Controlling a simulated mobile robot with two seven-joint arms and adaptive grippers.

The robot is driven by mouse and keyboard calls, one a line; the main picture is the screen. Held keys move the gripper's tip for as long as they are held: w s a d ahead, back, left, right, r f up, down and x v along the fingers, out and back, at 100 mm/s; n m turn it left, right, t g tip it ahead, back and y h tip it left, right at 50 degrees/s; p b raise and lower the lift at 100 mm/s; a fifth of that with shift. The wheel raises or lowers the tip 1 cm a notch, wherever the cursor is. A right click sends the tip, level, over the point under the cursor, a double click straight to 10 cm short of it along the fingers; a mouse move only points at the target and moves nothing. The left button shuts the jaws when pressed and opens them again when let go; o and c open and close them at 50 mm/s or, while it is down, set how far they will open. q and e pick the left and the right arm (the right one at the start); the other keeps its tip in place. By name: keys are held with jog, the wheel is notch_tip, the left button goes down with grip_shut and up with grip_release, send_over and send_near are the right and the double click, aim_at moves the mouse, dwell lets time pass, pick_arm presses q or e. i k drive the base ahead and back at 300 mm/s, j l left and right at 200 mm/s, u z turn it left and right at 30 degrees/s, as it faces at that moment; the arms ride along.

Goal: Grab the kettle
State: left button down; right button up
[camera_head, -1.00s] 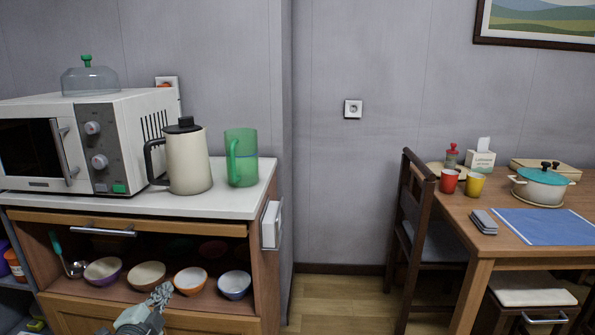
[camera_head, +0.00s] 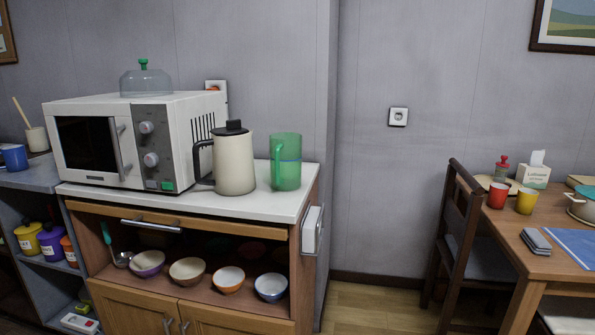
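The kettle (camera_head: 234,164) is cream with a dark lid and a dark handle on its left side. It stands upright on the white counter top (camera_head: 258,206) of the wooden cabinet, just right of the microwave (camera_head: 140,140). A green translucent pitcher (camera_head: 287,163) stands close to its right. Neither of my grippers is in view.
Several bowls (camera_head: 187,271) sit on the open shelf below the counter. A white box (camera_head: 312,230) hangs on the cabinet's right side. A dining table (camera_head: 540,262) and a chair (camera_head: 463,240) stand at the right. Floor (camera_head: 375,305) shows between them.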

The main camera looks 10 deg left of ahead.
aim_at(232, 155)
jog(key=u, duration=0.8)
jog(key=i+l+u, duration=0.15)
jog(key=l+u, duration=0.55)
jog(key=i+l+u, duration=0.1)
jog(key=l+u, duration=0.5)
jog(key=l, duration=0.85)
